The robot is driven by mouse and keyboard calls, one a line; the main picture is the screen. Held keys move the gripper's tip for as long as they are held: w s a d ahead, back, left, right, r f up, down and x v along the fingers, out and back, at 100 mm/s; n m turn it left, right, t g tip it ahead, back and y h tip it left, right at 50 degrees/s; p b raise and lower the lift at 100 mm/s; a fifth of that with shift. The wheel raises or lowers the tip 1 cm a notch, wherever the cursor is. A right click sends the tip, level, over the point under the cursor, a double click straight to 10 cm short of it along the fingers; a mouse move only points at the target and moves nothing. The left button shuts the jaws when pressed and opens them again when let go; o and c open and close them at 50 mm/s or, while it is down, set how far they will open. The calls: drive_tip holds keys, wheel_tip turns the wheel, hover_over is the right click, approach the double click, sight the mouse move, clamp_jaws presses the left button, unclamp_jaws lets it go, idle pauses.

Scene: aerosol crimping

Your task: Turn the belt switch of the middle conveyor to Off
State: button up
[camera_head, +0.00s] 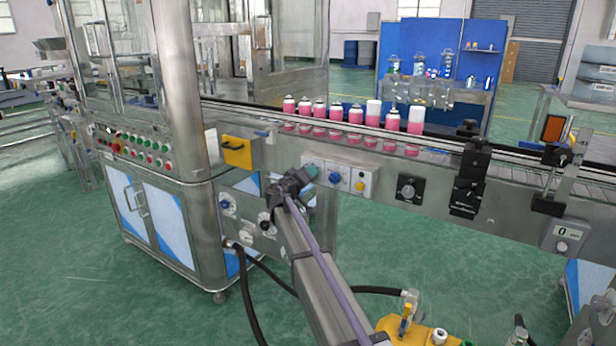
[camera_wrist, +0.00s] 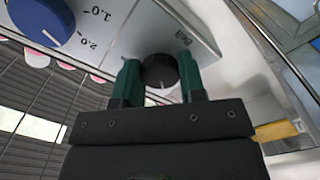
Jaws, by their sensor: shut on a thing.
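In the wrist view, a black round knob (camera_wrist: 160,68), the belt switch, sits on a pale panel. A light mark shows on its side towards my gripper. A short dark label, blurred and turned, is printed beside it. My gripper (camera_wrist: 159,78) has its green fingers on either side of the knob, shut on it. In the head view my gripper (camera_head: 305,175) is at the left part of the small white panel (camera_head: 347,172) on the conveyor front, and it hides the switch there.
A blue dial (camera_wrist: 36,20) with a number scale is on the same panel, also seen in the head view (camera_head: 335,177), with a yellow knob (camera_head: 360,186) to its right. Several pink-and-white cans (camera_head: 337,113) stand on the conveyor above. A yellow box (camera_head: 237,152) is at left.

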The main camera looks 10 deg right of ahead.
idle(0.3)
drive_tip(key=o, duration=0.9)
drive_tip(key=v, duration=1.1)
